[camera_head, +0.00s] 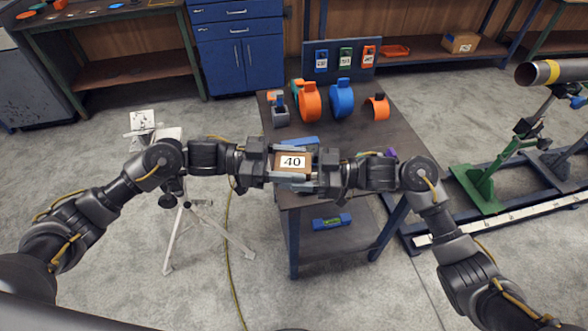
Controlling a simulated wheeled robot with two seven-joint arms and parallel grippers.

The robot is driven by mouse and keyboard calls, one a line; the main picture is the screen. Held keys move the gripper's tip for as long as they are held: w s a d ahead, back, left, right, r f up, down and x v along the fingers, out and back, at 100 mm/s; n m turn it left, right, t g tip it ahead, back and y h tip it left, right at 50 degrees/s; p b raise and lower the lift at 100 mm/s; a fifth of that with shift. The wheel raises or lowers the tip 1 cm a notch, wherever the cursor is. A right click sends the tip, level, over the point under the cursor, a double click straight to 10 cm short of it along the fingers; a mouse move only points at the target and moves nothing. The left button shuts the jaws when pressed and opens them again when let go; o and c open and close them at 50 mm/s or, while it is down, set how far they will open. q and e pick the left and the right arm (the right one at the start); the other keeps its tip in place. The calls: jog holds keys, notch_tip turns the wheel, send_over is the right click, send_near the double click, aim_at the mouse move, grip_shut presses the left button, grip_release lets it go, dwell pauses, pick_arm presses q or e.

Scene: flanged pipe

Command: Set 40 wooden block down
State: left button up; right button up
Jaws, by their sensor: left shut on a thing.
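The wooden block marked 40 (292,161) is in the middle of the view, near the front edge of the dark work table (385,150). Its white label faces up. My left gripper (283,165) comes in from the left and is shut on the block. My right gripper (318,171) comes in from the right and is close against the block's right side. Whether its fingers are open or shut is unclear. The grippers hide the block's sides, and I cannot tell whether its underside touches the table.
Orange (310,102) and blue (342,98) round items stand at the table's back. A blue item (297,143) lies just behind the block. A blue-green level (332,222) lies on the lower shelf. A white tripod (190,215) stands left; a pipe (555,72) on stands is right.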

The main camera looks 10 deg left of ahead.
jog(key=c, duration=0.4)
pick_arm(q)
jog(key=o, duration=1.1)
pick_arm(e)
jog(key=shift+c, duration=1)
